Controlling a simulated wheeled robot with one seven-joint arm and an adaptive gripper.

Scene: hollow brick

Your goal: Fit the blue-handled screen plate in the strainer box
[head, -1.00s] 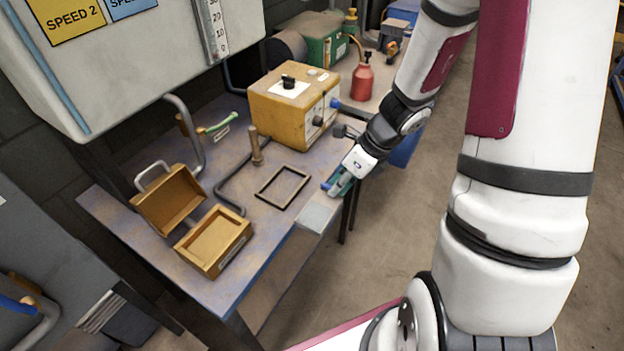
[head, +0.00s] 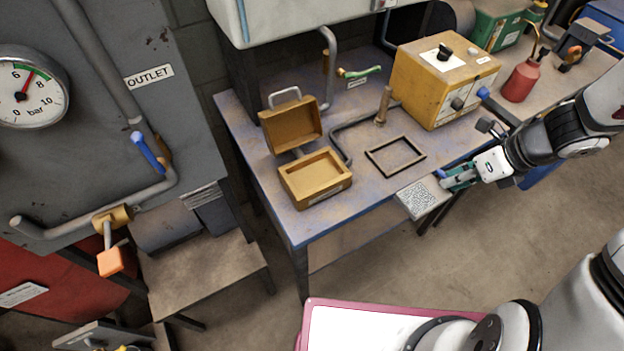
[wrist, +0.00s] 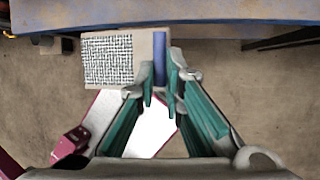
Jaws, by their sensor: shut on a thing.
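The screen plate (head: 420,198) is a pale square with a dark mesh, held out past the table's front edge. In the wrist view the plate (wrist: 108,60) shows its mesh to the left and its blue handle (wrist: 160,58) at the right. My gripper (head: 462,177) is shut on the plate at the handle; its green fingers also show in the wrist view (wrist: 160,80). The strainer box (head: 316,180) is yellow-brown and stands on the table's left part, its lid (head: 291,130) tilted open at the back. The box's inside looks shallow and empty.
A yellow control box (head: 444,85) and a red oil can (head: 521,80) are farther right.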

